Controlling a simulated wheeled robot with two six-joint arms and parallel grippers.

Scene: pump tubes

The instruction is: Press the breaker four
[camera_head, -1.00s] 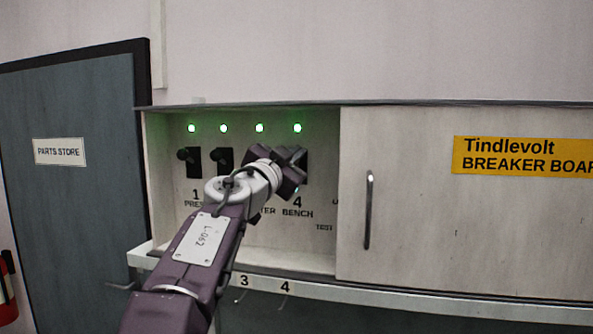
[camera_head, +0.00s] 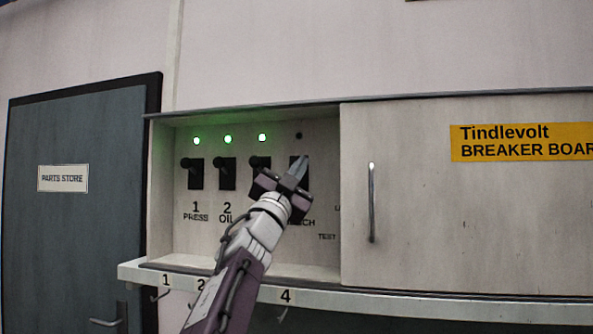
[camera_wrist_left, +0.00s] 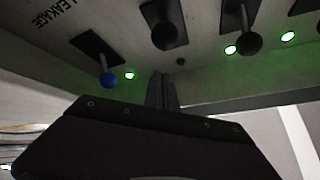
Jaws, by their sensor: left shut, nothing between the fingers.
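Breaker four (camera_head: 294,160) is the rightmost visible black switch in the open part of the board, partly hidden behind my gripper. The lamp above it (camera_head: 298,136) is dark. In the left wrist view, breaker four (camera_wrist_left: 163,32) has a black knob, beside a dark lamp (camera_wrist_left: 180,62). My left gripper (camera_head: 299,168) is shut and empty, its tips overlapping the lower part of breaker four; I cannot tell whether they touch. Its shut fingers also show in the left wrist view (camera_wrist_left: 161,90). My right gripper is not in view.
Breakers one (camera_head: 192,172), two (camera_head: 225,172) and three (camera_head: 259,163) have lit green lamps. A sliding door (camera_head: 420,220) with a handle covers the right side. A ledge (camera_head: 400,304) runs below.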

